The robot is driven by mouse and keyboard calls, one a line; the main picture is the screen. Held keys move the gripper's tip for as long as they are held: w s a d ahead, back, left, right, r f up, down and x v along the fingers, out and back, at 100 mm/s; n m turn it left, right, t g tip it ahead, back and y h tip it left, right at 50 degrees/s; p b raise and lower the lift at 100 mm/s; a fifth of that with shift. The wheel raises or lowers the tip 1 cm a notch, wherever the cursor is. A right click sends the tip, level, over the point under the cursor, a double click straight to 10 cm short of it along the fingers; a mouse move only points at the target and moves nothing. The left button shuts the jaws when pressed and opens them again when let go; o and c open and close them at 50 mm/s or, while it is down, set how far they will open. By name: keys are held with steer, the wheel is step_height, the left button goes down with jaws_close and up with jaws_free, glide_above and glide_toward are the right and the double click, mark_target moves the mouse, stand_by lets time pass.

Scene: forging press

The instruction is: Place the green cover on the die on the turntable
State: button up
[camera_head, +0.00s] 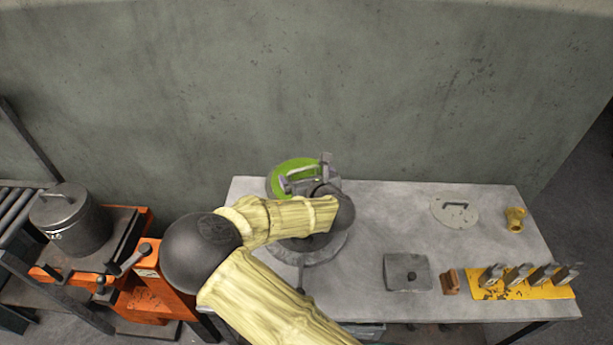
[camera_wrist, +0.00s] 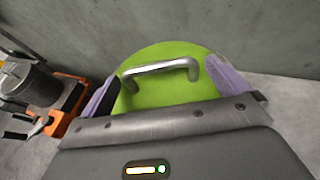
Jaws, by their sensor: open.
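The green cover (camera_head: 284,186) is a round disc with a grey bar handle, at the back left of the table. In the wrist view the green cover (camera_wrist: 170,98) lies ahead of my gripper, with its handle (camera_wrist: 160,68) between the two purple-padded fingers. My gripper (camera_wrist: 160,85) is open, one finger on each side of the handle, with gaps to both. My gripper (camera_head: 306,178) is partly hidden by my arm in the head view. The turntable (camera_head: 318,252) is a grey round piece under my arm. The die is hidden; I cannot tell what lies under the cover.
A pale lid with a handle (camera_head: 455,210), a brass fitting (camera_head: 515,219), a grey plate (camera_head: 407,272), a brown block (camera_head: 450,282) and a yellow rack (camera_head: 522,287) stand to the right. A grey pot (camera_head: 70,222) stands left by an orange machine (camera_head: 150,290). The wall is close behind.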

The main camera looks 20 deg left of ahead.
steer(key=shift+r, duration=0.15)
steer(key=b+v, duration=0.2)
steer(key=v, duration=1)
stand_by(0.3)
steer(key=w+d+f+m+g+h, duration=0.1)
steer(key=d+f+m+h, duration=0.3)
steer(key=d+m, duration=0.6)
steer(key=w+d+f+m+g+h, duration=0.1)
steer(key=w+d+f+m+h, duration=0.2)
steer(key=d+m, duration=0.7)
steer(key=s+d+r+m+g, duration=0.2)
steer(key=s+m, duration=0.5)
steer(key=m, duration=0.4)
steer(key=s+d+r+m+g, duration=0.2)
steer(key=s+d+m+g, duration=0.2)
steer(key=s+m, duration=0.3)
steer(key=m, duration=0.5)
steer(key=shift+s+d+r+h, duration=0.15)
steer(key=shift+s+d+h, duration=0.15)
steer(key=shift+h, duration=0.1)
